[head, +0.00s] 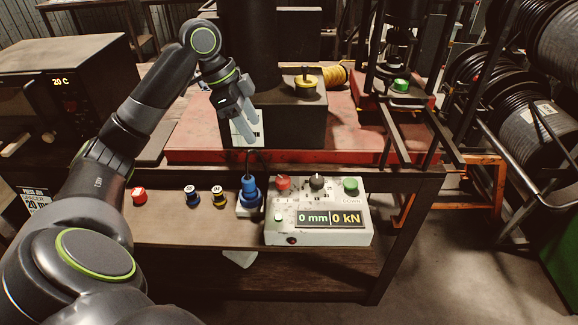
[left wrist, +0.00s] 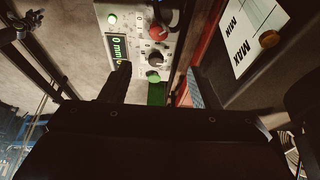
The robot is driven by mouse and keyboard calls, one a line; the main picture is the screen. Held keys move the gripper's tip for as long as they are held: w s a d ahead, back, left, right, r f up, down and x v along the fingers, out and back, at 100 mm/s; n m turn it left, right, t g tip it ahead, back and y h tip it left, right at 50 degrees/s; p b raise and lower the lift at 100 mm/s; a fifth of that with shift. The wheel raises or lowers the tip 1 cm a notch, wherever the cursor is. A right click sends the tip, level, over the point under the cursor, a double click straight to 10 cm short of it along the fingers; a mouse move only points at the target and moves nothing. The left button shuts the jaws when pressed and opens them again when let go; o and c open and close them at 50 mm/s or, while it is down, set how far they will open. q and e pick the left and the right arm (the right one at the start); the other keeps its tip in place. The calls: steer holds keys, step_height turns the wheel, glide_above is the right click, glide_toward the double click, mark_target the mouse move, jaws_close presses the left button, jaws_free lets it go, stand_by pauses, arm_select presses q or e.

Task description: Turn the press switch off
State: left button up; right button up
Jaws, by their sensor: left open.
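A pale control box (head: 320,228) stands at the bench's front edge, with a red knob (head: 283,183), a black knob (head: 317,182) and a green button (head: 351,185) along its top. Its display reads 0 mm and 0 kN. I cannot tell which control is the press switch. The left wrist view shows the same red knob (left wrist: 158,32), black knob (left wrist: 156,58) and green button (left wrist: 153,75). My left gripper (head: 248,134) is open and empty, above and left of the box, pointing down; its fingers (left wrist: 157,78) also show in the left wrist view. My right gripper is out of view.
A blue fitting (head: 249,190) stands just left of the box. Several small coloured pieces, one red (head: 139,195), sit farther left. The dark press with a yellow knob (head: 305,82) is behind on a red plate (head: 190,150). Hose reels (head: 535,125) stand right.

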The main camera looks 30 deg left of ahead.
arm_select(q)
glide_toward(282, 178)
steer(key=p+x, duration=0.1)
steer(key=x, duration=0.7)
steer(key=shift+d+f+p, duration=0.2)
steer(key=shift+f+p, duration=0.15)
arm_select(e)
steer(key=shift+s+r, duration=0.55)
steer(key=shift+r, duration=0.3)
